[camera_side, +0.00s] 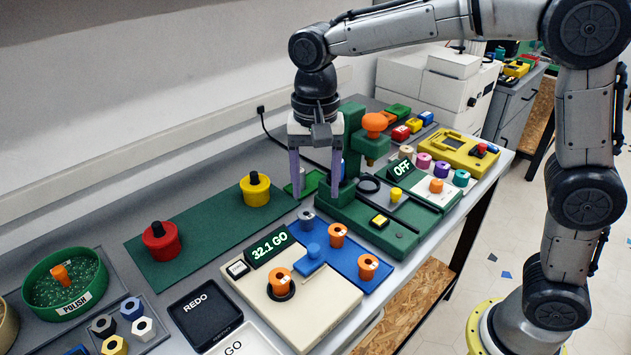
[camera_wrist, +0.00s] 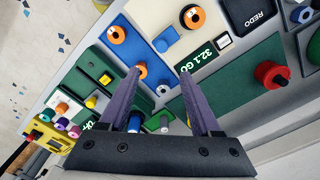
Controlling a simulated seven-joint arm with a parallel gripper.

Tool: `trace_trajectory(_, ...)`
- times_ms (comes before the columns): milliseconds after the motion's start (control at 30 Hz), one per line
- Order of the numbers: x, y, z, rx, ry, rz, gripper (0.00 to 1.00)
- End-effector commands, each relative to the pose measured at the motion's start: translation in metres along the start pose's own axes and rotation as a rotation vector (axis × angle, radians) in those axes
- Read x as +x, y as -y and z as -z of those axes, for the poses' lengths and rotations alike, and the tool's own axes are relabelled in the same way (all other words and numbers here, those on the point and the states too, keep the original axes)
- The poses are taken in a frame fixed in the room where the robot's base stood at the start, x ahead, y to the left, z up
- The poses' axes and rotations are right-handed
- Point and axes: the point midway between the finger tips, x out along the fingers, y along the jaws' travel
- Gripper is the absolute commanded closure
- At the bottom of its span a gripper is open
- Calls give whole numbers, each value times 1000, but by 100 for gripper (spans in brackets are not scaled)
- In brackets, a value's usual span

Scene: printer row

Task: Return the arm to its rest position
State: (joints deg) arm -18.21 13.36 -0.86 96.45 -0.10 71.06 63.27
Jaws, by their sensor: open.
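My gripper (camera_side: 316,190) is open, with its two purple fingers pointing down and apart beside the green press (camera_side: 353,150). In the wrist view the spread fingers of my gripper (camera_wrist: 160,75) hold nothing. Beyond and between them lie a blue mat (camera_wrist: 150,65) and small pegs by a green pad (camera_wrist: 150,125). The side view shows this green pad (camera_side: 312,181) partly hidden behind the fingers. My arm reaches over the bench from the right, with its elbow high. How far the fingertips are above the bench surface is hard to tell.
A scale (camera_side: 315,310) reading "32.1 GO" carries an orange-topped part. Red (camera_side: 162,246) and yellow (camera_side: 256,195) knobbed cylinders stand on a green mat. A green POLISH bowl (camera_side: 55,300) is at left; a yellow device (camera_side: 455,150) is at right.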

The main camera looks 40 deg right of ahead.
Motion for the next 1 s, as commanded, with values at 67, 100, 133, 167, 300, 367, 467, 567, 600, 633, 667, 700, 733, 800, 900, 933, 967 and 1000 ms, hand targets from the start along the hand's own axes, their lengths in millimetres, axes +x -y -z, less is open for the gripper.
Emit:
trace_trajectory(67, 0, 0, 0, 1, 0, 0, 36)
trace_trajectory(100, 0, -1, 2, 5, -1, 1, 36)
trace_trajectory(133, -3, -2, 4, 10, -4, 8, 36)
trace_trajectory(167, -7, -4, 5, 16, -9, 17, 36)
trace_trajectory(300, -39, -28, 11, 60, -46, 85, 36)
trace_trajectory(367, -53, -48, 10, 84, -64, 115, 36)
trace_trajectory(467, -69, -84, 5, 84, -103, 166, 36)
trace_trajectory(567, -76, -120, -4, 42, -149, 209, 36)
trace_trajectory(600, -77, -133, -9, 17, -170, 224, 36)
trace_trajectory(633, -77, -143, -12, -5, -186, 235, 36)
trace_trajectory(667, -76, -153, -16, -29, -203, 244, 36)
trace_trajectory(700, -74, -165, -21, -65, -227, 254, 36)
trace_trajectory(733, -71, -174, -25, -92, -245, 260, 36)
trace_trajectory(800, -64, -193, -34, -164, -288, 272, 36)
trace_trajectory(900, -49, -215, -46, -282, -348, 274, 36)
trace_trajectory(933, -44, -220, -50, -321, -365, 272, 36)
trace_trajectory(967, -38, -226, -54, -364, -382, 267, 36)
trace_trajectory(1000, -30, -231, -57, -421, -401, 260, 36)
